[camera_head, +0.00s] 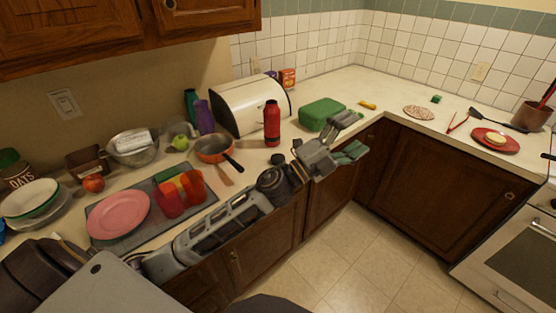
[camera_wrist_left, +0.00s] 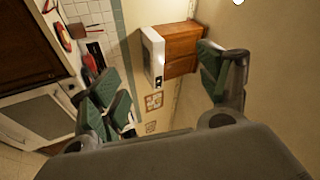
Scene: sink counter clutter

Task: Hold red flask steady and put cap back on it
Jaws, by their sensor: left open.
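The red flask (camera_head: 272,124) stands upright on the counter in front of the white bread box. Its top is darker and narrower; I cannot tell whether a cap is on it, and I cannot make out a separate cap. My left gripper (camera_head: 353,136) is open and empty, over the counter's front edge, to the right of the flask and apart from it. Its spread green-padded fingers (camera_wrist_left: 165,85) also show in the left wrist view, with nothing between them. My right gripper is not in view.
The bread box (camera_head: 235,107) stands behind the flask and a green container (camera_head: 322,113) to its right. An orange pan (camera_head: 213,148) sits to the left, its handle toward the front edge. A pink plate (camera_head: 118,213) and red cups (camera_head: 170,199) are farther left.

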